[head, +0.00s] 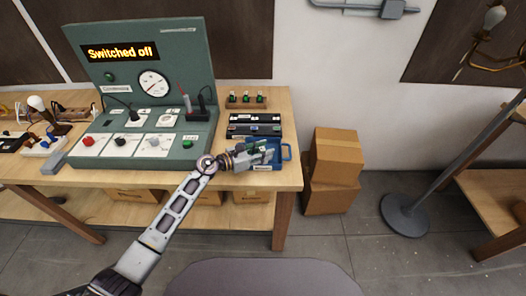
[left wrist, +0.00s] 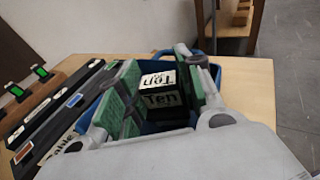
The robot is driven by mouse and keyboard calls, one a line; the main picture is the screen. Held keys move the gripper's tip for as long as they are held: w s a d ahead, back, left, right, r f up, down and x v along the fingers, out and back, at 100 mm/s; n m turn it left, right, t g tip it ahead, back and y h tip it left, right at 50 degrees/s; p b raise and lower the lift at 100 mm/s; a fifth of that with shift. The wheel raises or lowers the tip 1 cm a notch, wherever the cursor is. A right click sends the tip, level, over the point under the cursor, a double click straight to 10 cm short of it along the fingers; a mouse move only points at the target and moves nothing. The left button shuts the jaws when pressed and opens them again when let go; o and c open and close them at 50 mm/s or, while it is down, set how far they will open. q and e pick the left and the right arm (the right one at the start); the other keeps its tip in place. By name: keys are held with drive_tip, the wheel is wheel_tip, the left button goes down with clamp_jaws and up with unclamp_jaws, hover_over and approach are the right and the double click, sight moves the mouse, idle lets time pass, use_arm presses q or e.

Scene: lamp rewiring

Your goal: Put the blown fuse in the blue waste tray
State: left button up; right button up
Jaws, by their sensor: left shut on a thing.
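The blue waste tray (head: 287,153) sits near the right front corner of the wooden bench. My left gripper (head: 264,154) is over the tray and covers much of it in the head view. In the left wrist view, a dark block with white labels reading "Ten" (left wrist: 160,97), which appears to be the fuse, is between the green finger pads. The left gripper is shut on it. The tray's blue wall (left wrist: 148,128) shows behind and below the fingers. I cannot tell whether the fuse touches the tray. My right gripper is not in view.
Black labelled cases (head: 254,119) and a wooden rack with green-topped pieces (head: 246,101) stand behind the tray. The green test console (head: 150,80) reads "Switched off" to the left. Cardboard boxes (head: 334,160) stand on the floor beyond the bench's right end.

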use_arm(q)
drive_tip(key=shift+f, duration=0.2)
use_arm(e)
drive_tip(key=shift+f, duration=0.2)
use_arm(q)
drive_tip(key=o, duration=1)
drive_tip(key=shift+o, duration=0.2)
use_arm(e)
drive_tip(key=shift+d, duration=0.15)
use_arm(q)
drive_tip(key=shift+r, duration=0.2)
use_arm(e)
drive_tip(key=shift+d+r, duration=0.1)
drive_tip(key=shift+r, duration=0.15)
use_arm(q)
drive_tip(key=shift+s+a, duration=0.35)
drive_tip(key=shift+a, duration=0.25)
drive_tip(key=shift+b+v, duration=0.85)
drive_tip(key=shift+v, duration=4.3)
drive_tip(key=shift+a+r, duration=0.15)
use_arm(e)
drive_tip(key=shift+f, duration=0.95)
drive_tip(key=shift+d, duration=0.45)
